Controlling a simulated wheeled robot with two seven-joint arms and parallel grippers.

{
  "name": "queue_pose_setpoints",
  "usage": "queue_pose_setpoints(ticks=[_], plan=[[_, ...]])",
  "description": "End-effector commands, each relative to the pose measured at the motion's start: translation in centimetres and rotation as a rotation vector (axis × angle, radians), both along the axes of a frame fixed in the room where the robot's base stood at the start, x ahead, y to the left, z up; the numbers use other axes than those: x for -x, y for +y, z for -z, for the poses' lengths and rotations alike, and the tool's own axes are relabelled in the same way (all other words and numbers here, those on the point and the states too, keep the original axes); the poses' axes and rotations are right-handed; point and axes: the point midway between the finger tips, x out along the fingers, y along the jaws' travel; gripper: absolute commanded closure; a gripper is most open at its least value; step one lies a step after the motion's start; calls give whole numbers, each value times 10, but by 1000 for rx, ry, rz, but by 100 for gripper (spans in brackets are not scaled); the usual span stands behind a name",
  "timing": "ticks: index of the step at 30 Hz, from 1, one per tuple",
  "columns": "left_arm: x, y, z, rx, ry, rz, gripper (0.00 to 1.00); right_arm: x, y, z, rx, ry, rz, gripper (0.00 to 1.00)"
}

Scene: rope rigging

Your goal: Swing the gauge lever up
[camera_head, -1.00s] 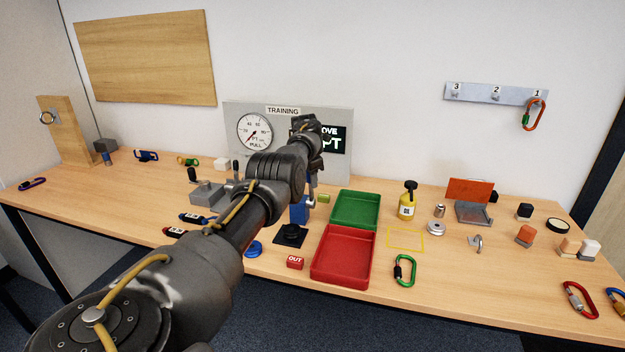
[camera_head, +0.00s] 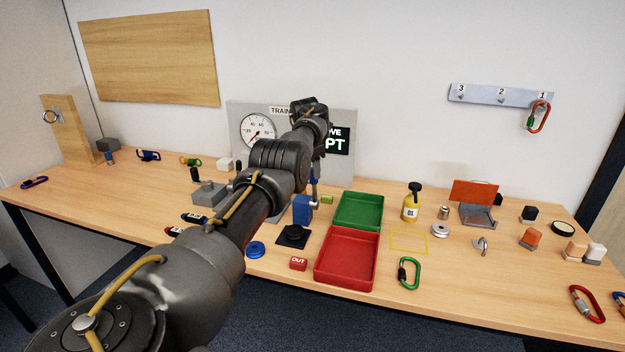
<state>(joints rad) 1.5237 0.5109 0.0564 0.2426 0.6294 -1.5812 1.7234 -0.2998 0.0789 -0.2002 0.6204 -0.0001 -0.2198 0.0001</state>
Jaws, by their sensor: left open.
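The grey gauge panel (camera_head: 346,112) labelled TRAINING stands at the back of the table, with a round white dial (camera_head: 258,131) and a dark display on its right. My left forearm and wrist cross in front of the panel and cover part of it. My left gripper (camera_head: 314,168) points down in front of the panel's lower right part; it is open, small and partly hidden behind my wrist. A blue block (camera_head: 302,210) stands just below it. A slim upright part with blue on it shows between them. I cannot tell whether it is the gauge lever or whether the gripper touches it.
A green tray (camera_head: 335,212) and a red tray (camera_head: 318,276) lie right of the blue block. A black pad (camera_head: 283,240) and a red OUT block (camera_head: 298,264) are in front. A yellow-outlined square is clear.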

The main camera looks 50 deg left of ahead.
Motion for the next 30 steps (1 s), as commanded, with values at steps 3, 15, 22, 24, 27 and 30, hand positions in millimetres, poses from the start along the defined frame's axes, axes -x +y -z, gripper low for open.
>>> queue_pose_setpoints(ticks=[3,15,22,24,27,30], plan=[[4,-1,-21,-2,-1,1,52,0,0,8,0,0,0,100],[11,-3,-54,1,2,0,52,0,-1,11,1,0,0,100],[11,-3,-54,1,3,1,52,0,-1,11,1,1,0,100],[11,-3,-54,1,3,1,52,0,-1,11,1,1,0,100],[11,-3,-53,1,3,1,52,0,-1,11,1,1,0,100],[11,-3,-54,1,3,1,52,0,-1,10,1,1,0,100]])
